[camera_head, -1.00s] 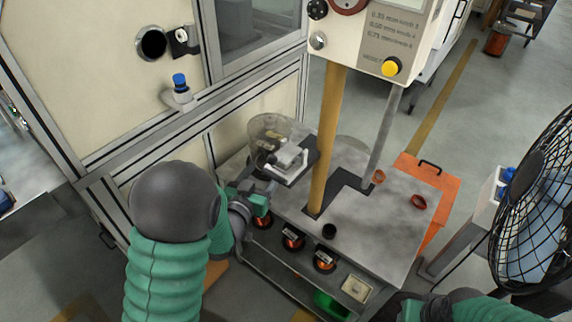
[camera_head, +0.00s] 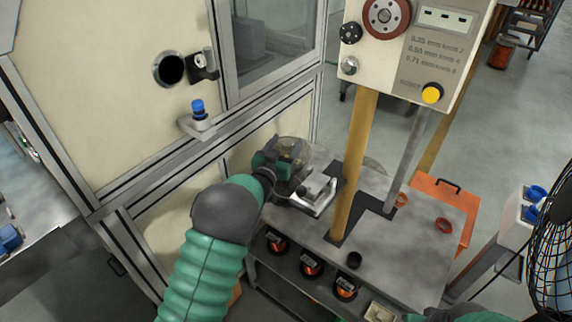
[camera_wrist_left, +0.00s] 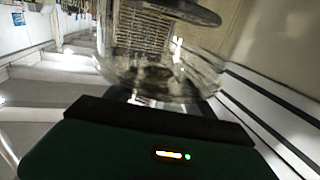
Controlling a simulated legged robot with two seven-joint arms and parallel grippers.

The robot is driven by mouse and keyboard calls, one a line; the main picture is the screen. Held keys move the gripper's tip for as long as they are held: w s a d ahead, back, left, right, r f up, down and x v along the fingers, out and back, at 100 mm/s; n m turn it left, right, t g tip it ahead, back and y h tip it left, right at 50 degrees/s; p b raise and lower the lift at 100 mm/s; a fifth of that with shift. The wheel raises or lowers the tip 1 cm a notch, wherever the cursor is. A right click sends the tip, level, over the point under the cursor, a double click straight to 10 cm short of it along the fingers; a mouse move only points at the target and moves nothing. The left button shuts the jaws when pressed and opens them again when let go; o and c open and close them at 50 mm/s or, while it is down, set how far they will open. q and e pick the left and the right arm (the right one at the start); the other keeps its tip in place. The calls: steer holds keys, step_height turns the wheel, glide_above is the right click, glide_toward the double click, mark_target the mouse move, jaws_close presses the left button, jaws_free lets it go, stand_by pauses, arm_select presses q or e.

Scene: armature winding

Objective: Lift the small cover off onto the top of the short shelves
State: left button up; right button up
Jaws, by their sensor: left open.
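The small cover (camera_head: 292,146) is a clear, rounded, see-through shell at the back left corner of the short shelves. My left gripper is open. Only part of my right arm shows at the bottom edge; its fingers are not visible.
A white-and-metal fixture (camera_head: 318,197) sits beside my left gripper. A yellow post (camera_head: 355,165) and a grey post (camera_head: 408,160) rise from the top. A fan (camera_head: 550,250) stands at right.

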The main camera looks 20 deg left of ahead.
arm_select(q)
steer(key=shift+w+d, duration=0.3)
steer(key=shift+s+d+r, duration=0.1)
steer(key=shift+d+r, duration=0.05)
steer(key=shift+d, duration=0.1)
steer(key=shift+a, duration=0.3)
steer(key=c, duration=1)
jaws_close()
steer(key=shift+d, duration=0.15)
